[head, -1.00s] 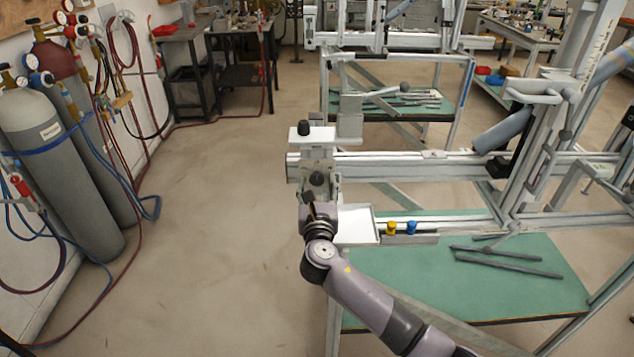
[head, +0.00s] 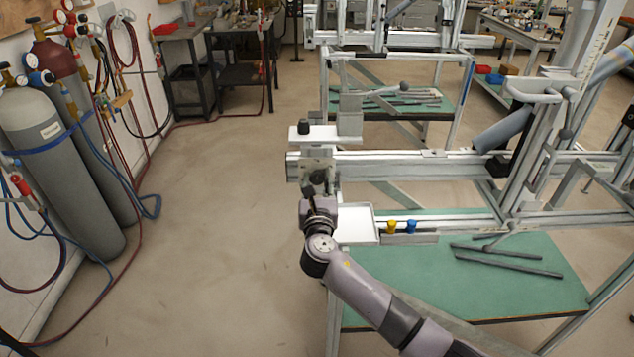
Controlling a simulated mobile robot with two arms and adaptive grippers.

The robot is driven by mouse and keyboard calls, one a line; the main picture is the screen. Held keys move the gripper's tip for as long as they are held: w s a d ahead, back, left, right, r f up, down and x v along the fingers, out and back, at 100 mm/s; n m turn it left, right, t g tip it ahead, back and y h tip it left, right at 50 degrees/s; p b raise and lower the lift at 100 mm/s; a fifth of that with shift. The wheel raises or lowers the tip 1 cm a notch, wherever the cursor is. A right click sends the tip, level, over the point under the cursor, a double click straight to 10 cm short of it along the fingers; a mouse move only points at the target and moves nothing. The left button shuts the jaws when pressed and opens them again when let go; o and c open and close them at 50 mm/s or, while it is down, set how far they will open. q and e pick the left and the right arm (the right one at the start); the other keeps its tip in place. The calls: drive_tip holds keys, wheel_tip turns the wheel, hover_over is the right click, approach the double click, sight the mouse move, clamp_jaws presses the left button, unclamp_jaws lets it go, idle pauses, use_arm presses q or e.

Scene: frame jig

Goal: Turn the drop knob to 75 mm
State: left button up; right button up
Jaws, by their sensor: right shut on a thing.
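A dark knob (head: 318,177) is on the front face of the metal bracket at the left end of the frame jig's long rail (head: 400,166). My right gripper (head: 314,188) comes up from below and is shut on this knob. The fingers are small and dark, and they partly hide it. I cannot read any scale or number by the knob. A second black knob (head: 304,127) stands on top of the same bracket, apart from the gripper. My left gripper is not in view.
A white tray (head: 357,226) and a yellow and a blue knob (head: 391,227) are just right of my wrist. Dark bars (head: 510,262) lie on the green shelf (head: 440,285). Gas cylinders (head: 60,180) stand at left. The floor (head: 210,230) between is clear.

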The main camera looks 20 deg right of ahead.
drive_tip(key=shift+c, duration=0.9)
drive_tip(key=m+b, duration=0.2)
drive_tip(key=m, duration=0.3)
drive_tip(key=shift+a+f+m, duration=0.1)
drive_tip(key=shift+m, duration=0.2)
drive_tip(key=m+b, duration=0.2)
drive_tip(key=m, duration=0.4)
drive_tip(key=o, duration=1.1)
